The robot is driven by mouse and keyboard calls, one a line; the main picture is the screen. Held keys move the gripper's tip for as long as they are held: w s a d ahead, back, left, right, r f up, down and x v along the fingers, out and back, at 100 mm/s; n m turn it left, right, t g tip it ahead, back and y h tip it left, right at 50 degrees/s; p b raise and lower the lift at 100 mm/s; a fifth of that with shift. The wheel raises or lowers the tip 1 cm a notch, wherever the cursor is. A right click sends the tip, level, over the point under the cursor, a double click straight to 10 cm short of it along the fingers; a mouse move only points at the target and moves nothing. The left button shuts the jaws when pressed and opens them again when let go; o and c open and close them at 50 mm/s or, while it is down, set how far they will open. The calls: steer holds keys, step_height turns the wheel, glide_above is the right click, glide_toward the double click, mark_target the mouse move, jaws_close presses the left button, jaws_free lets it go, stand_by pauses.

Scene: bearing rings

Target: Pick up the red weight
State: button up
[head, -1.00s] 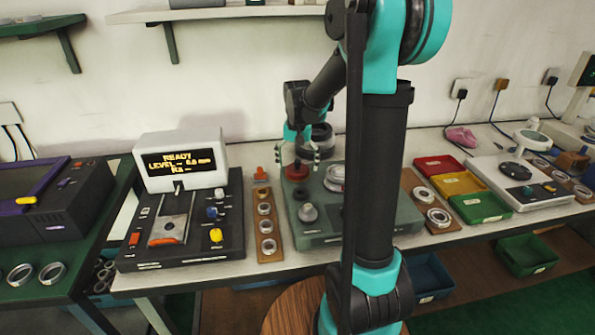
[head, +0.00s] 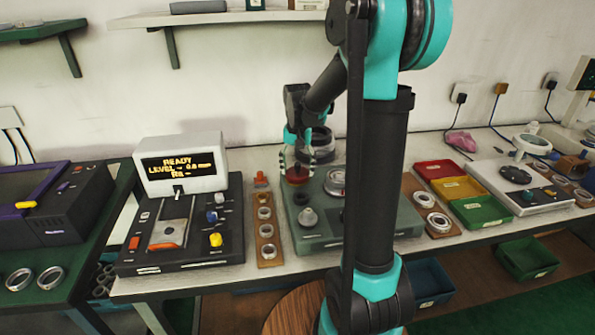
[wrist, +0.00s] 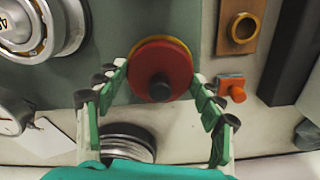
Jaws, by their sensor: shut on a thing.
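The red weight (wrist: 165,72) is a round red disc with a dark knob on top, and a yellow edge shows behind it in the wrist view. In the head view the red weight (head: 297,175) is at the back left of the green-grey unit (head: 330,225). My gripper (wrist: 162,75) is shut on it, with one green finger against each side of the disc. In the head view my gripper (head: 297,163) is right above and around the weight. Whether its underside touches the unit is hidden.
A black tester (head: 180,255) with a lit display and a wooden strip of rings (head: 265,222) stand to the left. A metal dial (wrist: 40,25) sits close beside the weight. An orange-red part (wrist: 231,85) lies to its right. Coloured bins (head: 480,210) are further right.

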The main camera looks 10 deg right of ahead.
step_height(320, 180, up, 27)
steer(key=shift+f, duration=0.15)
stand_by(1.3)
